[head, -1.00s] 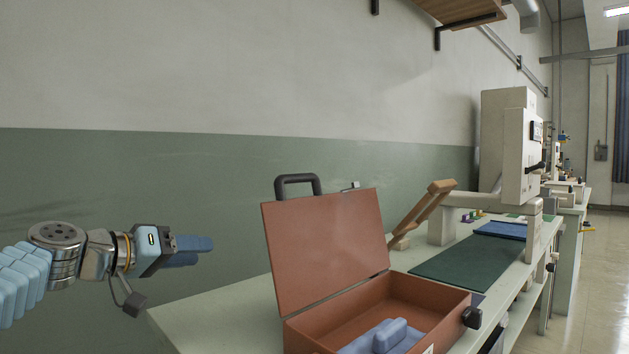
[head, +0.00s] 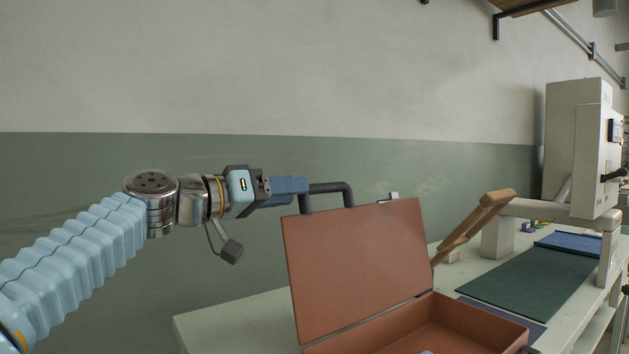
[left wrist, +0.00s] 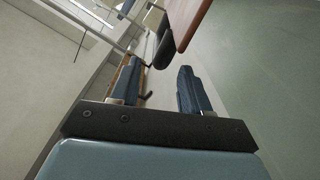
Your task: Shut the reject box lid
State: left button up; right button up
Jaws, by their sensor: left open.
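The reject box (head: 470,325) is a reddish-brown case on the bench, its lower edge cut off by the frame. Its lid (head: 358,265) stands open, nearly upright, with a dark handle (head: 335,187) on its top edge. My left gripper (head: 305,188) is open at the left end of that handle; in the head view its fingertips overlap the handle, and I cannot tell whether they touch. In the left wrist view the open jaws (left wrist: 158,88) are empty, with the lid edge (left wrist: 186,22) and dark handle (left wrist: 163,48) just beyond the fingertips. My right gripper is out of view.
The pale bench (head: 235,318) is bare left of the box. A wooden-armed device (head: 475,228), a dark green mat (head: 530,278) and a white machine (head: 580,150) stand to the right. The wall is close behind.

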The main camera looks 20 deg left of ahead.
aim_at(313, 189)
pick_arm(q)
jog(key=p+x, duration=0.1)
jog(key=x, duration=0.3)
jog(key=shift+w+d+r, duration=0.15)
jog(key=shift+w+d, duration=0.1)
jog(key=shift+w, duration=0.05)
jog(key=shift+w+d+p, duration=0.35)
jog(key=shift+w, duration=0.05)
grip_shut()
